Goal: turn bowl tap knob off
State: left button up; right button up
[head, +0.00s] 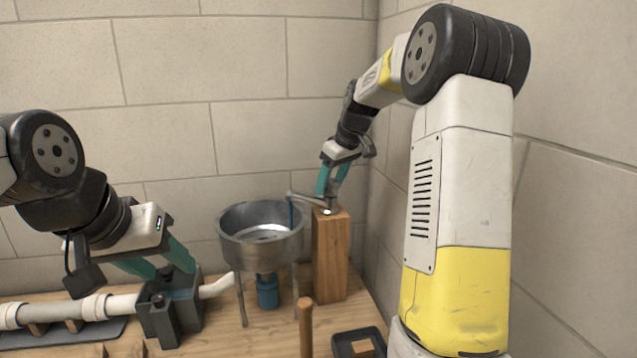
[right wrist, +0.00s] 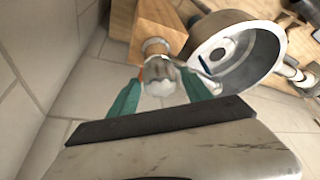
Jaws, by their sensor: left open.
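The tap stands on a wooden post (head: 331,262), its spout (head: 305,198) reaching left over a metal bowl (head: 262,236). A thin blue streak, like running water, hangs below the spout end. In the right wrist view, the silver tap knob (right wrist: 160,79) lies between the teal fingertips of my right gripper (right wrist: 160,76). I cannot tell whether both fingers touch it. In the head view my right gripper (head: 331,182) is above the post and hides most of the knob. My left gripper (head: 160,262) is open, above a dark grey vise-like block (head: 172,308).
White pipes (head: 95,308) run along the wooden bench at left. A blue drain piece (head: 267,291) hangs under the bowl. A wooden handle (head: 305,325) and a dark tray (head: 358,342) are in front. Walls stand close behind and right of the post.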

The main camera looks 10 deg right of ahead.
jog(key=c, duration=1.1)
jog(key=shift+o, duration=0.2)
jog(key=m+h, duration=0.1)
jog(key=m, duration=0.2)
jog(key=m+h, duration=0.1)
jog(key=m, duration=0.2)
jog(key=shift+a+m+t+h, duration=0.1)
jog(key=shift+m+t+h, duration=0.2)
jog(key=shift+m+t, duration=0.1)
jog(key=m+h, duration=0.1)
jog(key=m, duration=0.2)
jog(key=m+h, duration=0.1)
jog(key=m, duration=0.2)
jog(key=shift+g, duration=0.3)
jog(key=shift+m+h, duration=0.3)
jog(key=shift+m, duration=0.1)
jog(key=o, duration=1.4)
